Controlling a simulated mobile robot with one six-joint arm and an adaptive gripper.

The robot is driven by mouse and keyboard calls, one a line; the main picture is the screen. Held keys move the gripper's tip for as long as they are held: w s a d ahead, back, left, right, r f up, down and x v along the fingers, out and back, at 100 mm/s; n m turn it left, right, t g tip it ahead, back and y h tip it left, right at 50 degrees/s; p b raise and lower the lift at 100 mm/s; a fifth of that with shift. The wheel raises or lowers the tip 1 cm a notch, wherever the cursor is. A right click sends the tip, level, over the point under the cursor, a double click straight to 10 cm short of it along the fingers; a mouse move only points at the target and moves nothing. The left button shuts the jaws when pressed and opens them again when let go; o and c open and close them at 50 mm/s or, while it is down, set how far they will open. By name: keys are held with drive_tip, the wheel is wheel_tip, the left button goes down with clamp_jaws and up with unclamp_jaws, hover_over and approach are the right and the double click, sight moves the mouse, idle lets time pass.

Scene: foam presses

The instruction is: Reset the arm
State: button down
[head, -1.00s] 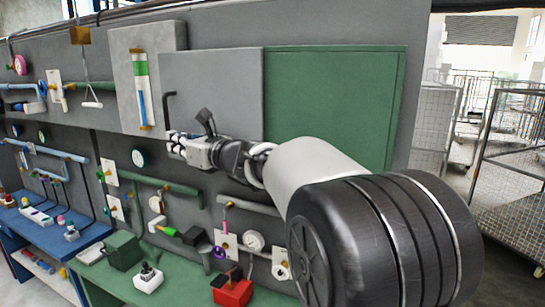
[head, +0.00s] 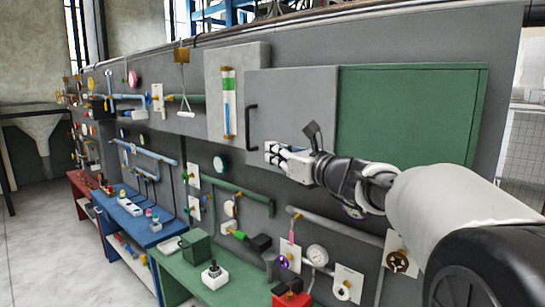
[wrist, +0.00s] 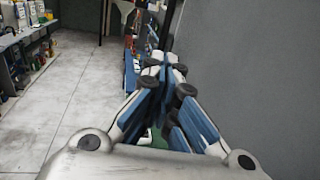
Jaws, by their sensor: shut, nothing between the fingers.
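My gripper (head: 270,152) is at the end of my outstretched arm, in front of the wall panel. Its white fingers are closed together, with nothing held. In the head view it appears just right of and below the lower end of a black handle (head: 251,127) on a grey cabinet door (head: 300,105); contact cannot be told. In the wrist view the blue-and-white fingers (wrist: 165,75) meet with nothing between them, and a grey surface (wrist: 260,60) fills the right side.
A green panel (head: 410,115) is right of the grey door. Pipes, gauges and valves cover the wall below. A green bench (head: 235,290) with a red box (head: 292,299) and a blue bench (head: 135,228) stand along it. Open floor (head: 50,260) lies at left.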

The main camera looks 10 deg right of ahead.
drive_tip(key=f+v, duration=0.1)
drive_tip(key=v, duration=0.4)
drive_tip(key=s+a+f+n+g+h+b, duration=0.1)
drive_tip(key=s+a+f+n+g+b, duration=0.35)
drive_tip(key=s+f+n, duration=0.4)
drive_tip(key=s+a+f+n+g+b, duration=0.3)
drive_tip(key=s+a+f+n+b, duration=0.25)
drive_tip(key=s+f, duration=0.6)
drive_tip(key=s+d+f+n+g+h+b, duration=0.1)
drive_tip(key=s+d+f+n+h+b, duration=0.1)
drive_tip(key=s+f+n, duration=0.3)
drive_tip(key=s+d+f+n+g+h+b, duration=0.1)
drive_tip(key=s+d+f+n+h+b, duration=0.2)
drive_tip(key=f, duration=0.9)
drive_tip(key=s+d+f+n+g+h+b, duration=0.2)
drive_tip(key=s+d+f+n+b, duration=0.3)
drive_tip(key=s+f+n, duration=0.3)
drive_tip(key=shift+s+f+h, duration=0.15)
drive_tip(key=shift+f+h, duration=0.25)
drive_tip(key=shift+f, duration=0.4)
